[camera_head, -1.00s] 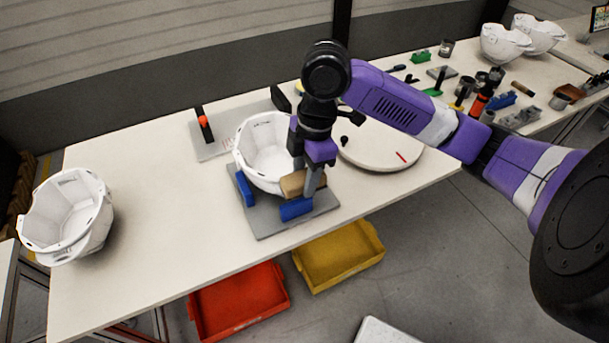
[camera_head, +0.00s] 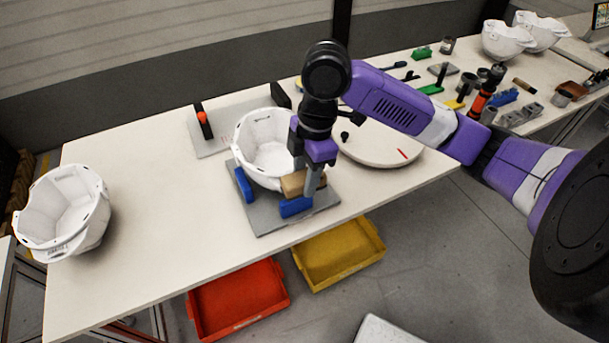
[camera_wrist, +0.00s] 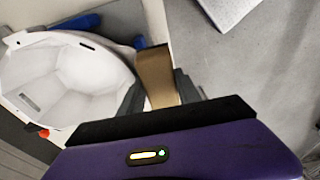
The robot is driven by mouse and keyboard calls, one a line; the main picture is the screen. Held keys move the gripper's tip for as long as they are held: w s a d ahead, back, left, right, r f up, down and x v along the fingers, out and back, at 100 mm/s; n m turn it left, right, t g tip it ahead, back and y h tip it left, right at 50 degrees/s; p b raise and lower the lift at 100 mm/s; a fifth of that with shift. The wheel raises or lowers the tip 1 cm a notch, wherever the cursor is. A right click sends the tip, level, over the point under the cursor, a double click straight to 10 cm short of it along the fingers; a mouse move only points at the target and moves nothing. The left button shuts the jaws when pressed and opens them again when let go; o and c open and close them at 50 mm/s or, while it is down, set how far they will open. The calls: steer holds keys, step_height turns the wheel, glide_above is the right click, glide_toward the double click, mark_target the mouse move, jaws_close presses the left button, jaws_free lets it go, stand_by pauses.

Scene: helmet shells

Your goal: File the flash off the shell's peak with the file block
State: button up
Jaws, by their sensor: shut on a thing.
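A white helmet shell (camera_head: 262,143) lies open side up on a grey fixture plate (camera_head: 262,221) with blue blocks (camera_head: 295,207). It also shows in the wrist view (camera_wrist: 62,75). My gripper (camera_head: 306,183) is shut on a tan file block (camera_head: 292,184), which also shows between the fingers in the wrist view (camera_wrist: 156,76). The block is at the shell's front right edge, above a blue block. I cannot tell whether it touches the shell. The flash on the peak is too small to see.
A second white shell (camera_head: 62,214) stands at the table's left. A round white turntable (camera_head: 380,146) is right of the fixture. A red bin (camera_head: 238,299) and a yellow bin (camera_head: 340,254) sit below the front edge. A grey plate with an orange-tipped clamp (camera_head: 205,122) stands behind.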

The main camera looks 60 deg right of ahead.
steer(key=shift+s+d+r, duration=0.15)
steer(key=shift+s+d, duration=0.4)
steer(key=shift+d, duration=0.25)
steer(key=shift+w+a, duration=0.55)
steer(key=shift+a, duration=0.3)
steer(key=shift+w+a, duration=0.55)
steer(key=shift+a, duration=0.25)
steer(key=shift+s+d+f+b, duration=0.15)
steer(key=shift+s+d+b, duration=0.2)
steer(key=shift+s+d, duration=0.4)
steer(key=shift+s+d+f+b, duration=0.1)
steer(key=shift+s+d+b, duration=0.3)
steer(key=shift+d, duration=0.5)
steer(key=shift+w+a+f+p, duration=0.1)
steer(key=shift+w+a+p, duration=0.1)
steer(key=shift+w+a, duration=0.55)
steer(key=shift+w+a+p, duration=0.15)
steer(key=shift+w+a, duration=0.25)
steer(key=shift+a, duration=0.5)
steer(key=shift+s+d+b, duration=0.35)
steer(key=shift+s+d, duration=0.2)
steer(key=shift+d, duration=0.3)
step_height(320, 180, up, 8)
steer(key=p, duration=0.6)
steer(key=shift+p, duration=0.3)
